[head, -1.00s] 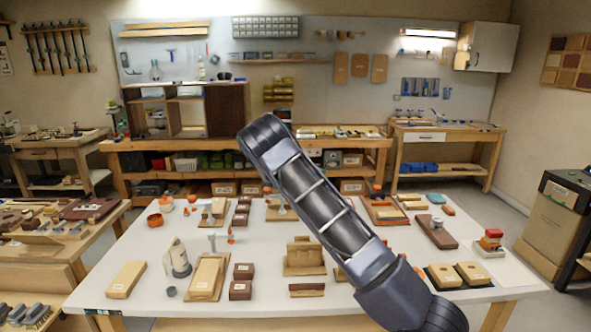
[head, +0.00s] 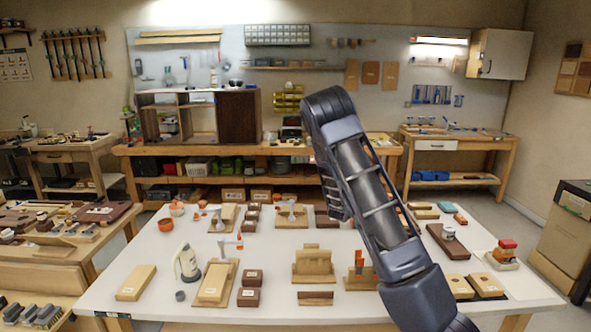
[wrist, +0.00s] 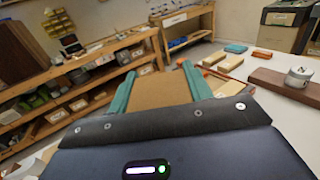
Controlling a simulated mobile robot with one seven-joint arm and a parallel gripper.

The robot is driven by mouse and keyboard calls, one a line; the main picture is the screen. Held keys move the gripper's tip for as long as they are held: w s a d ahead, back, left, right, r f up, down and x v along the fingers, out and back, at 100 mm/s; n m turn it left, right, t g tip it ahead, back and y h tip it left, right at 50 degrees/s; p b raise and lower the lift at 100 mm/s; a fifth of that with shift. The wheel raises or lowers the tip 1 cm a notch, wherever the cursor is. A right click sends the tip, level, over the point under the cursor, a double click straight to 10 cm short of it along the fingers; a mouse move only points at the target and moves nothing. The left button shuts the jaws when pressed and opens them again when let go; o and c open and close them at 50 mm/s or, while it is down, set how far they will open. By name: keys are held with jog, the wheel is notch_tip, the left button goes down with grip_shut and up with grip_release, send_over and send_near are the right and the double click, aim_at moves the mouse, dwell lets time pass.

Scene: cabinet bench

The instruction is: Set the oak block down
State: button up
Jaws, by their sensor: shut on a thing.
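The oak block (wrist: 160,92), a plain tan piece, sits between the teal fingers of my gripper (wrist: 157,72) in the wrist view. My gripper is shut on it. The wrist view looks across the table's far side, with the block in front of the shelves of the back bench. The block's underside and its height above the table cannot be told. In the head view my arm hides both the gripper and the block.
The white table (head: 215,318) carries many wooden pieces. A pale block (head: 135,283) lies at front left, near a white jug-like thing (head: 187,262). A dark board with a round metal piece (head: 448,233) and a red-topped item (head: 506,250) stand at right. Bare patches lie between them.

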jog(key=s+f+n+y, duration=0.1)
jog(key=s+f+n+t+y, duration=0.1)
jog(key=f, duration=0.1)
jog(key=s+f+y, duration=0.2)
jog(key=shift+s+d+f+n+t, duration=0.1)
jog(key=shift+d+f+n+t, duration=0.1)
jog(key=shift+n+t, duration=0.2)
jog(key=shift+r+h, duration=0.3)
jog(key=shift+r, duration=0.15)
jog(key=s+r+m+g+h, duration=1.2)
jog(key=s+m+g, duration=0.25)
jog(key=g, duration=0.25)
notch_tip(320, 180, down, 19)
jog(key=shift+a+f, duration=0.15)
jog(key=shift+f, duration=0.6)
jog(key=o, duration=1.5)
jog(key=shift+c, duration=0.2)
